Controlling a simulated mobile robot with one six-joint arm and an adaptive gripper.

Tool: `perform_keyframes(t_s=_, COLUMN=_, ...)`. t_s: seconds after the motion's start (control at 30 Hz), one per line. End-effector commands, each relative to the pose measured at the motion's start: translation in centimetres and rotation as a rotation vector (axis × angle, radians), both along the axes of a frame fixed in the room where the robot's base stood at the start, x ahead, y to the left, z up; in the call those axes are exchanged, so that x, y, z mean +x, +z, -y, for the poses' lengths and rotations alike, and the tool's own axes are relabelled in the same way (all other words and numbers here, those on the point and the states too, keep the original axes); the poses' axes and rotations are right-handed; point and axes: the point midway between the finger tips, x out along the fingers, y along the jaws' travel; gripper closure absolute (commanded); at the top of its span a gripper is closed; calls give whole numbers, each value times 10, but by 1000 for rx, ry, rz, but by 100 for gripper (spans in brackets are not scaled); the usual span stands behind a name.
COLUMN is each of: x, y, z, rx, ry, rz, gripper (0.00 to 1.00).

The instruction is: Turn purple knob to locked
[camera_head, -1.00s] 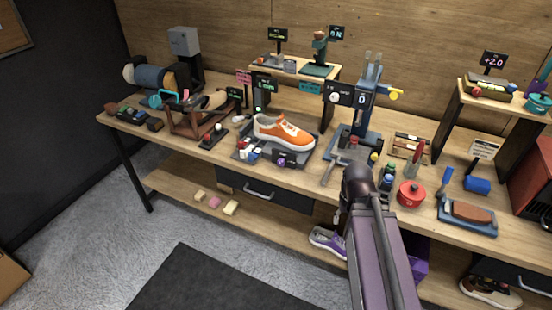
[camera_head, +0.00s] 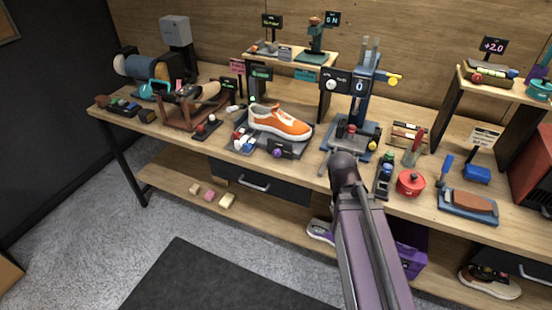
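The purple knob (camera_head: 277,153) sits on the front face of a small dark box (camera_head: 289,149) at the table's front edge. The box is just in front of the dark tray that holds an orange sneaker (camera_head: 281,122). The knob is too small for me to read its setting. My own arm rises from the bottom of the picture, right of the knob, and ends in a dark rounded joint apart from it. I cannot make out my gripper or its fingers.
A blue press stand (camera_head: 358,108) is behind my arm. A red pot (camera_head: 411,183) and a blue tray with a brown block (camera_head: 468,205) lie to the right. A wooden rack (camera_head: 183,118) stands left. Below are a drawer (camera_head: 262,178) and a shelf.

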Motion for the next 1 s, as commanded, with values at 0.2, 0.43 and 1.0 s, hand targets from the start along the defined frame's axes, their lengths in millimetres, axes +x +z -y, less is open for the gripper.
perform_keyframes(t_s=0.2, x=36, y=-31, z=-22, rx=-285, ry=406, rz=28, gripper=21)
perform_keyframes(t_s=0.43, x=73, y=-40, z=-61, rx=-644, ry=851, rz=6, gripper=21)
perform_keyframes(t_s=1.0, x=115, y=-24, z=-233, rx=-1671, ry=1654, rz=-307, gripper=21)
